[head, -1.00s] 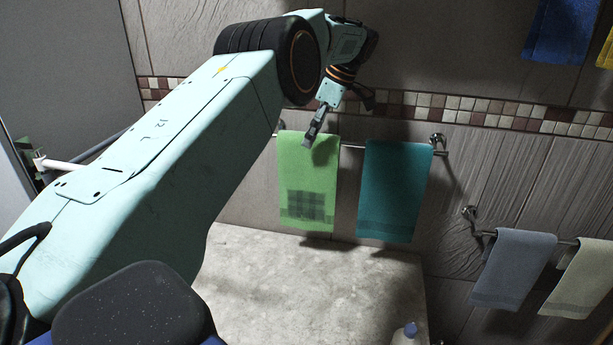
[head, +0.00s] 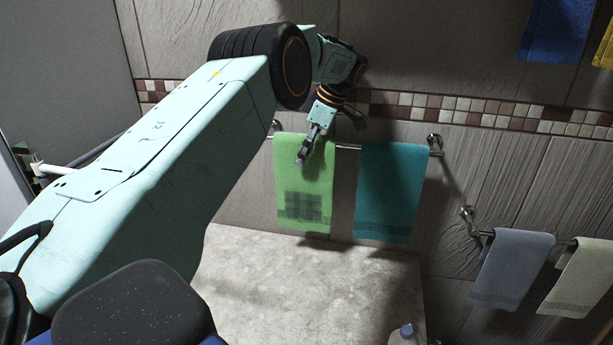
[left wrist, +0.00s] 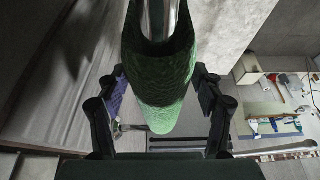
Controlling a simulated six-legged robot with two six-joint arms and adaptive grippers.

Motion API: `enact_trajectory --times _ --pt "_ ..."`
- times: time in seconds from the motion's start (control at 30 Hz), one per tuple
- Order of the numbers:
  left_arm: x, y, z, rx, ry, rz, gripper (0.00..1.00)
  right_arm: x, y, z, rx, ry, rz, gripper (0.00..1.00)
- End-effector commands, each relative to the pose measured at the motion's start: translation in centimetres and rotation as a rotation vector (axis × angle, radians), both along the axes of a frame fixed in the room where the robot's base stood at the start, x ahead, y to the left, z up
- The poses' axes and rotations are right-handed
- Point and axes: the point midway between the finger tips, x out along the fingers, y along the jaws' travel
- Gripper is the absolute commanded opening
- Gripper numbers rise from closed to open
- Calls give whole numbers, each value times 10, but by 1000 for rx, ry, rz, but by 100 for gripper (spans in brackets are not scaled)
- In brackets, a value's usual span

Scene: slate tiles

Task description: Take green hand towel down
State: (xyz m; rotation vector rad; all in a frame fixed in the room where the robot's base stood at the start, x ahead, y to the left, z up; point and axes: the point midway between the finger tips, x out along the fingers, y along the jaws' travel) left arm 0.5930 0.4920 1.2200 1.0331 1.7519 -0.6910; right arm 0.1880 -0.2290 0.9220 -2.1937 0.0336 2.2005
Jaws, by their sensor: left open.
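The green hand towel (head: 303,195) hangs over a metal rail (head: 347,147) on the tiled wall, with a darker checked patch near its lower edge. My left gripper (head: 301,158) is in front of the towel's upper part, just below the rail. In the left wrist view the green towel (left wrist: 160,85) hangs from the rail (left wrist: 159,18) between the spread fingers of my left gripper (left wrist: 160,76). The fingers are open on both sides of it, with no clear grip on the cloth. My right gripper is in neither view.
A teal towel (head: 390,195) hangs close to the right on the same rail. A grey-blue towel (head: 510,268) and a beige towel (head: 583,280) hang on a lower rail at right. A blue towel (head: 556,30) hangs higher up. A pale stone surface (head: 300,285) with a bottle (head: 404,335) lies below.

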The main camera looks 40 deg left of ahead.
Motion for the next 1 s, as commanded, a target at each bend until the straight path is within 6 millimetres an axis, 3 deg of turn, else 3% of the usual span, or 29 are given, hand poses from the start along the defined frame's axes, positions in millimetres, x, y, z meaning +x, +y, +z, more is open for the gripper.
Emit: enact_trajectory --times 0.43,1.0 --pt "0 0 -2 -1 0 0 67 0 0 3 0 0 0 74" --pt "0 0 -2 0 -1 0 19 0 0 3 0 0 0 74"
